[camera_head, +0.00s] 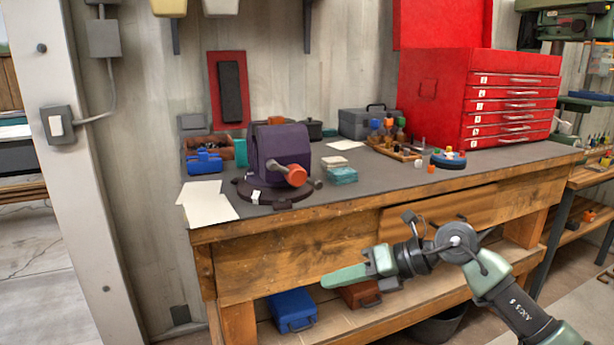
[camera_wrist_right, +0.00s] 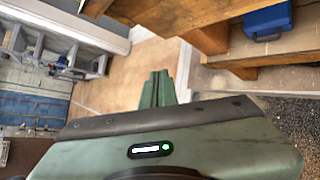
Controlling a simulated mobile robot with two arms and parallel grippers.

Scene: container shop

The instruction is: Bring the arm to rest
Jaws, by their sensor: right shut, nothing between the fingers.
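My right arm comes in from the lower right in the head view. My right gripper (camera_head: 345,277) is in front of the workbench, below the level of its top, and points left. Its green fingers are together with nothing between them. In the right wrist view the shut fingers (camera_wrist_right: 157,88) point at the floor and the bench's lower woodwork, touching nothing. My left gripper is in neither view.
The wooden workbench (camera_head: 270,262) carries a purple vise-like device (camera_head: 283,150) and a red drawer chest (camera_head: 440,95). A blue case (camera_head: 292,310) and a brown case (camera_head: 359,293) sit on its lower shelf. The floor left of the bench is clear.

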